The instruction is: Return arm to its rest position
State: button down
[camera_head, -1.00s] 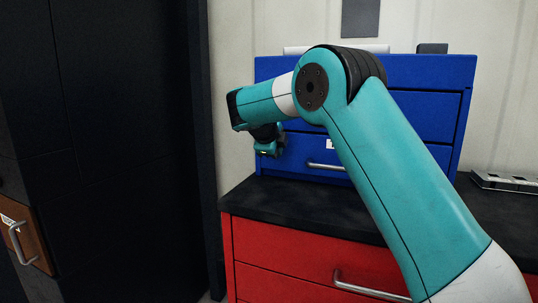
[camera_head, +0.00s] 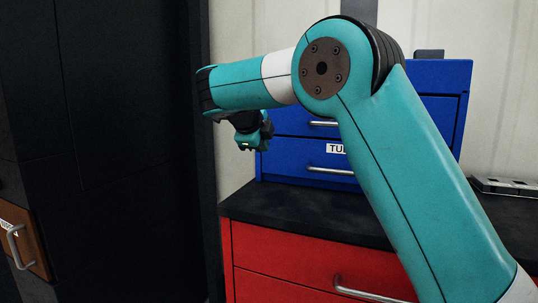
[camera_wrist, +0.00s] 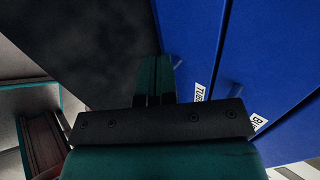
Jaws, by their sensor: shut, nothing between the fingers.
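My arm is teal with white bands and is bent at a raised elbow in the head view. My gripper (camera_head: 254,143) hangs at the end of the folded forearm, in front of the left side of the blue drawer cabinet (camera_head: 435,75). In the wrist view my gripper (camera_wrist: 154,68) has its fingers together with nothing between them. The cabinet's blue drawer fronts (camera_wrist: 245,60) stand to the right of the fingers there.
A red drawer unit (camera_head: 300,262) with a dark top (camera_head: 300,208) carries the blue cabinet. A tall dark cabinet (camera_head: 120,130) stands at left, with a brown drawer (camera_head: 35,245) low beside it. A flat metal object (camera_head: 505,187) lies at right on the dark top.

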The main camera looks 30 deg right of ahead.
jog(key=s+a+f+n+g+y, duration=0.2)
jog(key=s+a+f+n+y, duration=0.3)
jog(key=s+n, duration=0.65)
jog(key=s+a+f+n+g+y, duration=0.25)
jog(key=s+a+n, duration=0.55)
jog(key=s+n, duration=0.4)
jog(key=s+a+f+n+g+y, duration=0.1)
jog(key=s+a+f+n+y, duration=0.4)
jog(key=s+n, duration=0.7)
notch_tip(320, 180, up, 17)
jog(key=s+a+p, duration=0.1)
jog(key=s+p, duration=0.1)
jog(key=p, duration=1.5)
jog(key=shift+s+a+f+h, duration=0.15)
jog(key=shift+s+a+h, duration=0.1)
jog(key=shift+a+h, duration=0.15)
jog(key=shift+d, duration=0.1)
